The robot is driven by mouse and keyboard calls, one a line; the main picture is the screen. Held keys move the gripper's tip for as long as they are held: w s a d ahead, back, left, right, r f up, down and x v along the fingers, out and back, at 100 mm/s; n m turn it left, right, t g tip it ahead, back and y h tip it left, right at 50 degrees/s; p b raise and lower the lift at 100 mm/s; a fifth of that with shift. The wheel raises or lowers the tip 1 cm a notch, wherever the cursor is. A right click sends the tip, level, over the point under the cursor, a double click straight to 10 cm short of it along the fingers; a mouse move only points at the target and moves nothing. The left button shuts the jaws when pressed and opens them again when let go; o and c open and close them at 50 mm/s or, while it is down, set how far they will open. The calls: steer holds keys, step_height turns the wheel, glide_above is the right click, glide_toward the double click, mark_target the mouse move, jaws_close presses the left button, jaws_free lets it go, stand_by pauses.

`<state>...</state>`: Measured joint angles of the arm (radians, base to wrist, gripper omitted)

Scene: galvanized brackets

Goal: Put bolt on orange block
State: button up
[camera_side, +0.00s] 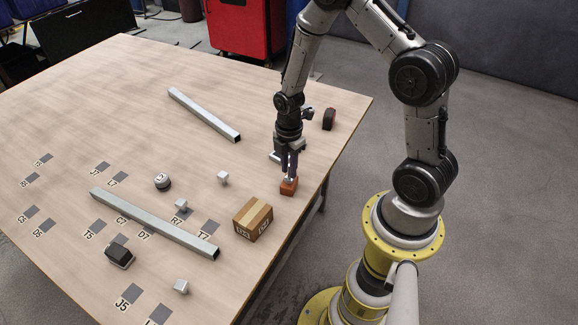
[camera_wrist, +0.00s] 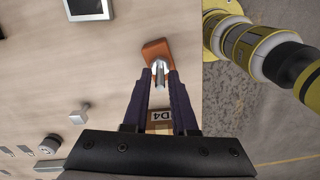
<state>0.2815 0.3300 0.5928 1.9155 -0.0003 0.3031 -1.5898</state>
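The orange block (camera_side: 288,187) lies near the table's right edge, and in the wrist view (camera_wrist: 153,47) it is just beyond my fingertips. The bolt (camera_wrist: 160,73), bright metal, appears to stand on the block, its wider end toward the block. In the side view the bolt (camera_side: 290,179) is a small grey shape at the fingertips. My gripper (camera_side: 289,172) points down over the block. Its two dark fingers, also in the wrist view (camera_wrist: 160,80), are on either side of the bolt, with what looks like a gap around it. Exact contact is hard to make out.
A cardboard box (camera_side: 253,219) stands just left of and nearer than the block. Two metal bars (camera_side: 203,114) (camera_side: 152,222) lie on the table. Small grey cubes (camera_side: 223,178), a round grey piece (camera_side: 162,181) and dark pieces (camera_side: 329,119) (camera_side: 119,254) are scattered about. The far left is open.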

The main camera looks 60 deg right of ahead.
steer(key=shift+o, duration=0.9)
steer(key=shift+r, duration=0.15)
steer(key=s+a+r+m+t, duration=0.1)
steer(key=s+a+r+m, duration=0.1)
steer(key=r, duration=0.6)
steer(key=s+a+r+m+t, duration=0.1)
steer(key=r+m, duration=0.1)
steer(key=r, duration=0.6)
steer(key=s+a+r+m, duration=0.2)
steer(key=r, duration=0.5)
steer(key=s+a+r+m+t, duration=0.3)
steer(key=s+r+m, duration=0.3)
steer(key=s+m, duration=0.3)
steer(key=shift+s+a+r+t, duration=0.25)
steer(key=shift+s+a, duration=0.45)
steer(key=shift+s, duration=0.35)
